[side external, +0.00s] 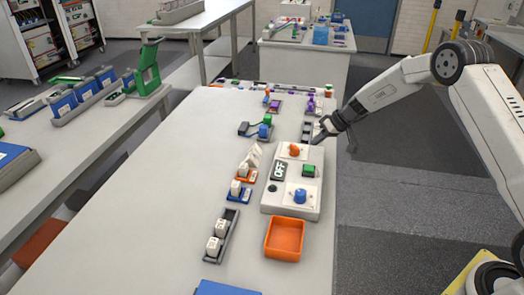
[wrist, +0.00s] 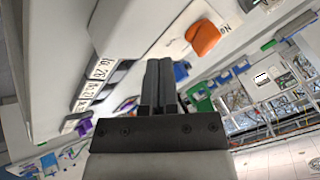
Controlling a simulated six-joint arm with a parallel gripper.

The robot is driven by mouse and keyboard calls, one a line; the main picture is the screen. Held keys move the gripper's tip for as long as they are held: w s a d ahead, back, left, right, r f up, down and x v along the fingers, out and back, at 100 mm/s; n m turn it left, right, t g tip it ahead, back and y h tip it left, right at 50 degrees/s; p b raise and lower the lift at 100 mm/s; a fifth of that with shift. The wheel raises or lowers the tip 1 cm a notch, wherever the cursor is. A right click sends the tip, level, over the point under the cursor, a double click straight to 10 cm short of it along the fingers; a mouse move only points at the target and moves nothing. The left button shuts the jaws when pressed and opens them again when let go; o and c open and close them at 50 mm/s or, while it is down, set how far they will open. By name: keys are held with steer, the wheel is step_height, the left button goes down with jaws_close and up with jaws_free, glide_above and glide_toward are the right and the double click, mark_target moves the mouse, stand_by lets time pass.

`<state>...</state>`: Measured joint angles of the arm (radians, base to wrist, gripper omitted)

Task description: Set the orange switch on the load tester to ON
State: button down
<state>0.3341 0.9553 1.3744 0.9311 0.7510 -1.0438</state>
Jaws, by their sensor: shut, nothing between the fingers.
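The load tester (side external: 272,196) is a pale box on the long white table, with a display reading OFF (side external: 278,171). Its orange switch (side external: 294,150) sits on a light plate at the far end of the box. The orange switch also shows large in the wrist view (wrist: 204,38), to the upper right of my fingers. My gripper (side external: 318,141) is shut and empty, just right of the orange switch and apart from it. In the wrist view the two dark fingers (wrist: 158,80) are together. A blue knob (side external: 299,196) and a green button (side external: 309,171) are also on the box.
An orange tray (side external: 284,239) stands at the near end of the tester. A dark holder with white blocks (side external: 222,236) and small colored parts lie left of it. A dark holder (side external: 306,132) stands beyond it, near my gripper. The table's left side is clear.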

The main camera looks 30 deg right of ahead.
mark_target(299, 151)
steer(key=shift+w+a+f, duration=0.15)
steer(key=shift+a, duration=0.9)
steer(key=shift+w+a+f, duration=0.1)
steer(key=shift+w+a, duration=0.05)
steer(key=shift+a, duration=0.9)
